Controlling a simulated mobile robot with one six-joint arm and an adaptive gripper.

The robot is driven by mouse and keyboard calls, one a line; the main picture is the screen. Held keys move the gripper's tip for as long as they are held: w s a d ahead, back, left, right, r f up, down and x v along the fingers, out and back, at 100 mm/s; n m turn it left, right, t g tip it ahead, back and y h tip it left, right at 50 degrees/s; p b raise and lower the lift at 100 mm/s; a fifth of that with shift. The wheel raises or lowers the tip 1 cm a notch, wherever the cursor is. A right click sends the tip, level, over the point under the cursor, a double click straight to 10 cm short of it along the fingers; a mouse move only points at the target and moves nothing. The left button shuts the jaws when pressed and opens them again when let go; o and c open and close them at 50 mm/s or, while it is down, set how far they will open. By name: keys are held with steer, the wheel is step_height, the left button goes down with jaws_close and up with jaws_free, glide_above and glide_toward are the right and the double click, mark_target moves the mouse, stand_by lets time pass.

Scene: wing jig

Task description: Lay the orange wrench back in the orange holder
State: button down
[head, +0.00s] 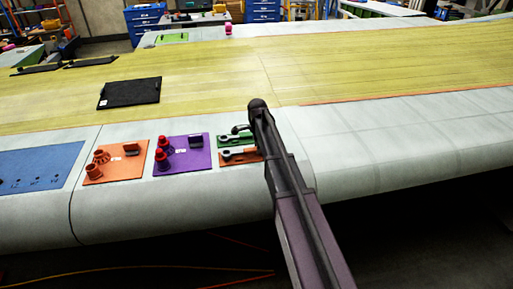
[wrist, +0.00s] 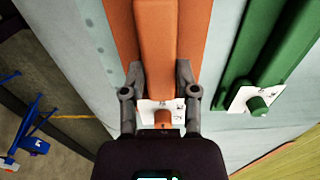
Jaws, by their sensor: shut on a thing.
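My gripper (wrist: 160,82) is shut on the orange wrench (wrist: 155,40), seen in the wrist view as a long orange bar with a finger on each side. The orange holder (wrist: 124,28) lies under it, with a white label and a short orange peg at its near end. I cannot tell whether the wrench rests on the holder or is just above it. In the head view the orange holder (head: 228,161) shows left of my arm, which hides its right part and the gripper's fingers.
The green holder (head: 222,142) lies just behind the orange one; its peg (wrist: 258,105) shows in the wrist view. A purple mat (head: 195,165), an orange mat (head: 130,172) with cones and a blue mat (head: 45,165) lie to the left. The wing surface at right is clear.

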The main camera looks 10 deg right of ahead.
steer(key=shift+f, duration=0.1)
steer(key=shift+f+b, duration=0.35)
steer(key=shift+b, duration=0.15)
steer(key=shift+f, duration=0.15)
steer(key=shift+c, duration=1.4)
jaws_free()
